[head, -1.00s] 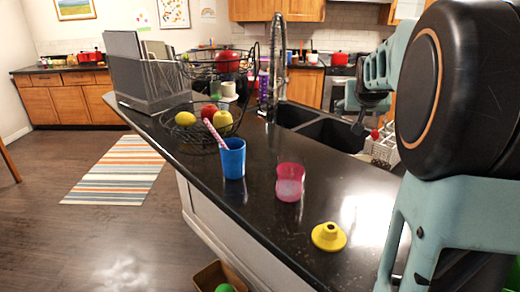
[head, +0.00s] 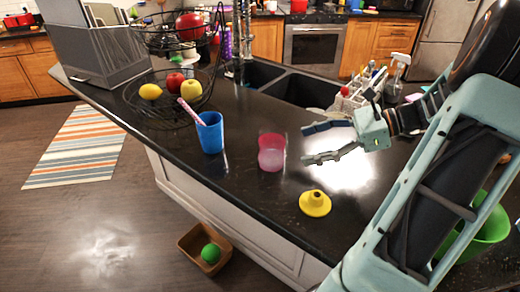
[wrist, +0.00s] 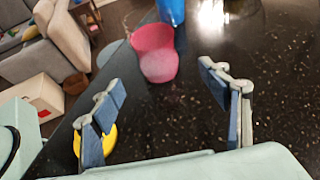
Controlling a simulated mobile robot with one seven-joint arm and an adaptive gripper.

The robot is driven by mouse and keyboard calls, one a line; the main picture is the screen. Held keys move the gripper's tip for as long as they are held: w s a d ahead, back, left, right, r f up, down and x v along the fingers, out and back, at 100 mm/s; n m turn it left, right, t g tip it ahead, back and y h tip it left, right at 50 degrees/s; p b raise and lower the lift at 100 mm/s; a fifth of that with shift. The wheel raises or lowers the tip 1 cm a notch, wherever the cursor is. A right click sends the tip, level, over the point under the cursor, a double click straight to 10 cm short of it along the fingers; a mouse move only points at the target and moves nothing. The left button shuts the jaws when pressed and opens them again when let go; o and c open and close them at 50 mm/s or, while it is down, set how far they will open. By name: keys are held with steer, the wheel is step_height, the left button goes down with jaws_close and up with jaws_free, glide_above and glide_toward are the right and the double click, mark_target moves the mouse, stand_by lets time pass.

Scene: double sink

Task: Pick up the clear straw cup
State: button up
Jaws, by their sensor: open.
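A see-through pink cup (head: 271,153) stands upright on the black counter; it also shows in the wrist view (wrist: 155,52). No straw shows in it. To its left stands an opaque blue cup (head: 211,134) holding a pink striped straw (head: 189,110); part of the blue cup shows at the top of the wrist view (wrist: 172,10). I see no colourless cup. My gripper (head: 312,143) is open and empty, to the right of the pink cup and apart from it. In the wrist view, the pink cup lies beyond the spread fingertips (wrist: 160,80).
A yellow funnel-like piece (head: 315,203) lies near the counter's front edge, below my gripper in the head view. A black wire fruit basket (head: 160,120) stands at the left. The sink (head: 300,88) is behind. A brown bin (head: 190,243) with a green ball is on the floor.

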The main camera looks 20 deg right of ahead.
mark_target(272, 150)
steer(key=shift+s+r+y, duration=0.1)
steer(key=shift+s+y, duration=0.2)
steer(key=shift+s, duration=0.05)
steer(key=shift+w+a+m, duration=0.1)
steer(key=shift+a+m, duration=0.2)
steer(key=shift+a, duration=0.05)
steer(key=x, duration=0.4)
steer(key=shift+w+a, duration=0.1)
steer(key=shift+a, duration=0.1)
steer(key=shift+w+r+p+x, duration=0.15)
steer(key=shift+p+x, duration=0.25)
steer(key=shift+x, duration=0.95)
steer(key=shift+w+r+p+x, duration=0.1)
steer(key=shift+p+x, duration=0.3)
steer(key=shift+x, duration=1)
steer(key=shift+d, duration=0.1)
steer(key=shift+c, duration=0.5)
steer(key=c, duration=1.3)
steer(key=shift+c, duration=0.2)
steer(key=shift+r, duration=0.1)
